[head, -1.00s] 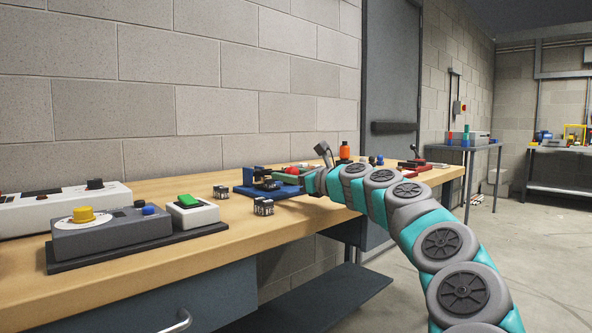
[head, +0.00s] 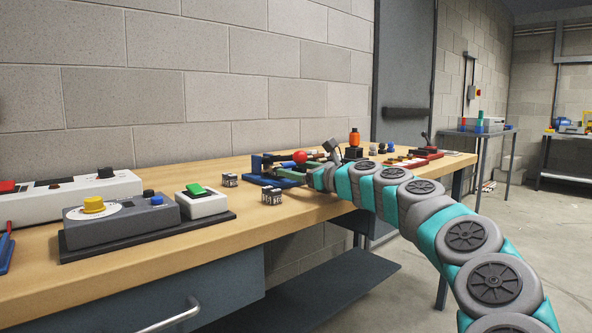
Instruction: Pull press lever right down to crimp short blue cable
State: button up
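The press (head: 256,165) is a small blue tool with dark parts, standing on the wooden bench at the middle of the head view. A red ball (head: 300,157) shows just right of its dark upper part and looks like the lever's knob; the lever's exact angle is hard to tell. My gripper (head: 312,178) is at the end of my teal and grey arm, close to the press's right side. Its fingers are too small and covered to show whether they are open or touch the lever. I cannot make out the short blue cable.
A grey box with a yellow knob (head: 93,205) and a box with a green button (head: 197,190) stand at left. An orange bottle (head: 354,138) stands behind my arm. The bench front (head: 190,250) is below.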

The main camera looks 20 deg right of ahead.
jog(key=shift+v, duration=3.9)
jog(key=shift+c, duration=0.4)
